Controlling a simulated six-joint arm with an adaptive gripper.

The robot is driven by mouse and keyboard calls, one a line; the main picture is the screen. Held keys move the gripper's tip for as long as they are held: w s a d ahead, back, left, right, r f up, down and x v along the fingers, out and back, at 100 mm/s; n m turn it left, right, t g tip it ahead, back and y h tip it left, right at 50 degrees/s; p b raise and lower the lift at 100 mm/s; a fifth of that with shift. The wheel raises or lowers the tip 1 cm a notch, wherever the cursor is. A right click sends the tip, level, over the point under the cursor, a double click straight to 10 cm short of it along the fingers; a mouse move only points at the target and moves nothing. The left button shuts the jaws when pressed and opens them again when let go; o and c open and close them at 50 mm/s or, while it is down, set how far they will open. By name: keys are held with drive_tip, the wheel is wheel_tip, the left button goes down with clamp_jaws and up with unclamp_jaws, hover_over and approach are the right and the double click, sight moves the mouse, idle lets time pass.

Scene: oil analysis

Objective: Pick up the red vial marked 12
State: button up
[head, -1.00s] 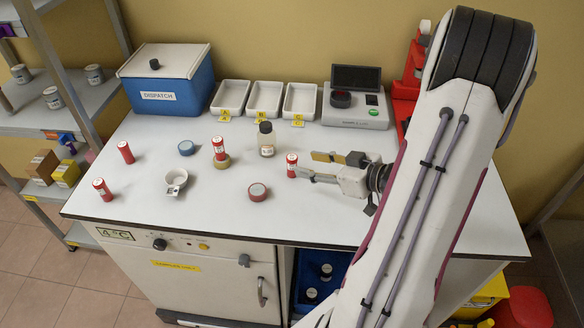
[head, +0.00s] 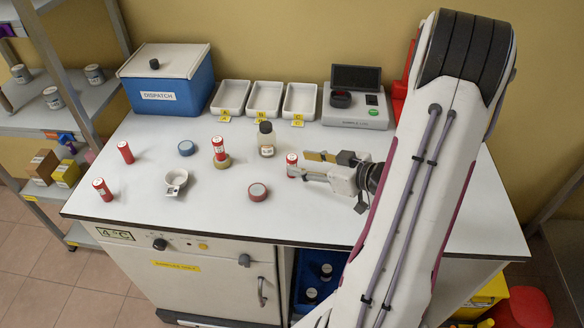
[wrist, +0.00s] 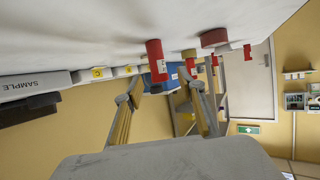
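In the wrist view, which is upside down, this vial (wrist: 156,62) shows ahead between the two spread fingers of my open gripper (wrist: 160,93). It looks untouched, though the fingertips are very close to it. Three more red vials stand to the left: one at the far left (head: 125,153), one at the front left (head: 102,190), and one on a tan round piece (head: 219,148). The number on each label is too small to read.
At the back are the blue DISPATCH box (head: 172,98), three white trays (head: 264,98) and a grey device (head: 352,117).

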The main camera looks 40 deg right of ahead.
sight(296, 164)
drive_tip(key=shift+f+x, duration=0.2)
drive_tip(key=shift+x, duration=1.1)
drive_tip(key=shift+f+x, duration=0.15)
drive_tip(key=shift+x, duration=1.15)
drive_tip(key=shift+s+d, duration=0.1)
drive_tip(key=shift+s, duration=0.05)
drive_tip(key=c, duration=1)
